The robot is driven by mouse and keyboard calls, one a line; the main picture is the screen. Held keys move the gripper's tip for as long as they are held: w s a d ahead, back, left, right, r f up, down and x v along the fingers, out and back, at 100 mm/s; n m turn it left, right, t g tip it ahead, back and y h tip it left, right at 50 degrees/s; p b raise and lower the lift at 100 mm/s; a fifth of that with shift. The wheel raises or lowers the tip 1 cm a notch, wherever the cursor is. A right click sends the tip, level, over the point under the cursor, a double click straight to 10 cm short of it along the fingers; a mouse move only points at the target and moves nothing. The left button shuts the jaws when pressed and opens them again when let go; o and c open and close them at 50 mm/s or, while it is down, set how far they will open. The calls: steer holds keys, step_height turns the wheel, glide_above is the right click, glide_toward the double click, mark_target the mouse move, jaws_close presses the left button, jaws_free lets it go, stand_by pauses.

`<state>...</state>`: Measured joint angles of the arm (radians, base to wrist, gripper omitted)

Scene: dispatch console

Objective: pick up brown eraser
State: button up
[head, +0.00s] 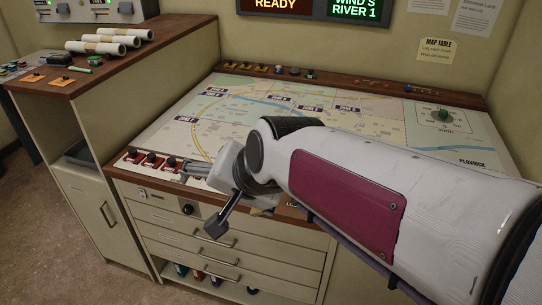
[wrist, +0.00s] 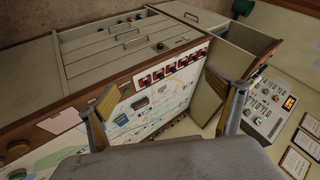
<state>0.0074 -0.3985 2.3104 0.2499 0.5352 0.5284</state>
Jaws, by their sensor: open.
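I cannot make out a brown eraser with certainty in either view. My gripper (head: 190,196) is over the front left edge of the map table (head: 171,139), with its fingers spread apart. In the wrist view my gripper (wrist: 172,94) shows one finger at each side, open, with nothing held between them. Small dark shapes (wrist: 139,103) show on the map near the left finger, too small to name. My arm hides much of the right and front part of the table in the head view.
Red switches (head: 150,160) line the table's front left edge, above a drawer cabinet (head: 222,232). At left, a brown-topped cabinet (head: 106,66) holds rolled papers (head: 100,47), a green cylinder (head: 82,69) and a small black item (head: 61,57).

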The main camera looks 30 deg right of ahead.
steer(key=w+d+f+m+t+h, duration=0.2)
steer(key=w+d+m, duration=0.2)
steer(key=w+m, duration=0.75)
steer(key=w+d+f+m+t+h, duration=0.1)
steer(key=w+d+f+m+t, duration=0.15)
steer(key=w+m, duration=0.9)
steer(key=w+d+f+m+g+h, duration=0.1)
steer(key=w+d+f+m+h, duration=0.2)
steer(key=d+f+m, duration=0.1)
steer(key=w+d+f+m+g+h, duration=0.1)
steer(key=w+d+f+m+h, duration=0.2)
steer(key=d+f, duration=0.4)
steer(key=w+d+f+m+g+h, duration=0.1)
steer(key=w+d+f+m+h, duration=0.1)
steer(key=w+d+f+m, duration=0.3)
steer(key=shift+d+f+m+g+h, duration=0.25)
steer(key=shift+f+m, duration=0.35)
steer(key=shift+f, duration=0.3)
steer(key=shift+d+f+m+g+h, duration=0.15)
steer(key=shift+d+f+m, duration=0.1)
steer(key=shift+f+m, duration=0.5)
steer(key=shift+s+d+f+m, duration=0.2)
steer(key=shift+d+f+m, duration=0.1)
steer(key=shift+f, duration=0.15)
steer(key=shift+x, duration=1.3)
